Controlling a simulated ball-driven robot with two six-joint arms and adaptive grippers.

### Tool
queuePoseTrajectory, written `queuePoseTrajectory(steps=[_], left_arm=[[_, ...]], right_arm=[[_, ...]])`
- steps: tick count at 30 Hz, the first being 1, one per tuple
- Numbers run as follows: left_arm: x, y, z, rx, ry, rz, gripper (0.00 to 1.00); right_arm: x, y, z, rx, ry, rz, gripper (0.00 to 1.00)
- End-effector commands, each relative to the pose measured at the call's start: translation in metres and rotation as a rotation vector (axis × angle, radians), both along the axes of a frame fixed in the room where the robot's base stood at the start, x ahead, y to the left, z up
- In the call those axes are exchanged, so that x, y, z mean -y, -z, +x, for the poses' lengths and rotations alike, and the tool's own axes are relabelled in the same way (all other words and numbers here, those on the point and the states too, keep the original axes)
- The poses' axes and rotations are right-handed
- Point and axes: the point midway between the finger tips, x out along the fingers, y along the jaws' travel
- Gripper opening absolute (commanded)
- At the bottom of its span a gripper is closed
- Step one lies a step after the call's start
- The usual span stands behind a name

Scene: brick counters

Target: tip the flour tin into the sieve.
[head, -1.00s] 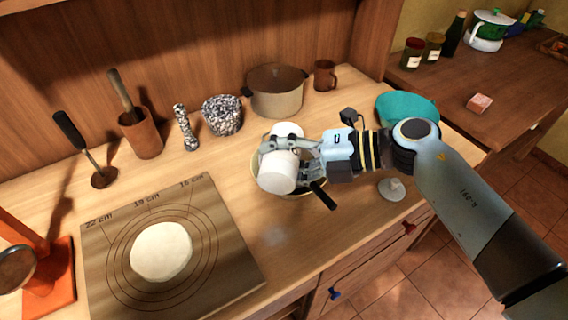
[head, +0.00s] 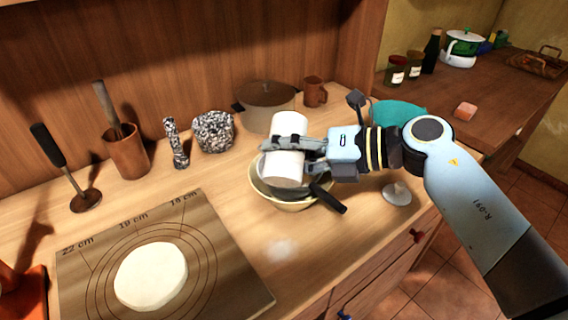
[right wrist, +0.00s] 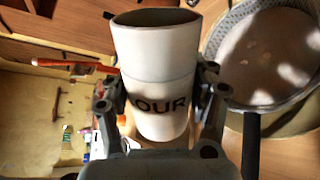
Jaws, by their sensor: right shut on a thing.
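The flour tin (head: 288,135) is a white cylinder, nearly upright in the head view, above the sieve. My right gripper (head: 285,150) is shut around its side. In the right wrist view the tin (right wrist: 158,65) shows "OUR" lettering, and its open mouth looks dark inside. The sieve (right wrist: 265,60) is beside the tin in that view, with pale patches in its mesh. In the head view its black handle (head: 328,198) sticks out over the rim of a cream bowl (head: 295,205); the tin and gripper hide much of the sieve. My left gripper is not in view.
A pot (head: 266,110), mug (head: 315,92), speckled bowl (head: 213,132) and utensil crock (head: 125,150) stand along the back. A teal bowl (head: 400,113) is behind my right arm. Dough (head: 151,276) lies on a marked board (head: 225,285). A faint pale patch (head: 281,250) marks the counter.

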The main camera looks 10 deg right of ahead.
Motion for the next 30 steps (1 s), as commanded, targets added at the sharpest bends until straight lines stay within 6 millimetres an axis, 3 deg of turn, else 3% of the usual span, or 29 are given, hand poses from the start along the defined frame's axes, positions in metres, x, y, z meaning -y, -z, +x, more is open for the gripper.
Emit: queuePoseTrajectory(steps=[1,14,30], left_arm=[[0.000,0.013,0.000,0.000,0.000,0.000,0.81],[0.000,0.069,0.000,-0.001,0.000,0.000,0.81],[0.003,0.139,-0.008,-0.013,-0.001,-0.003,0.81]], right_arm=[[0.000,0.006,0.000,0.030,0.000,-0.009,0.04],[0.000,0.015,0.001,0.269,0.000,-0.104,0.04],[0.006,0.017,0.017,0.641,0.000,-0.252,0.04]])
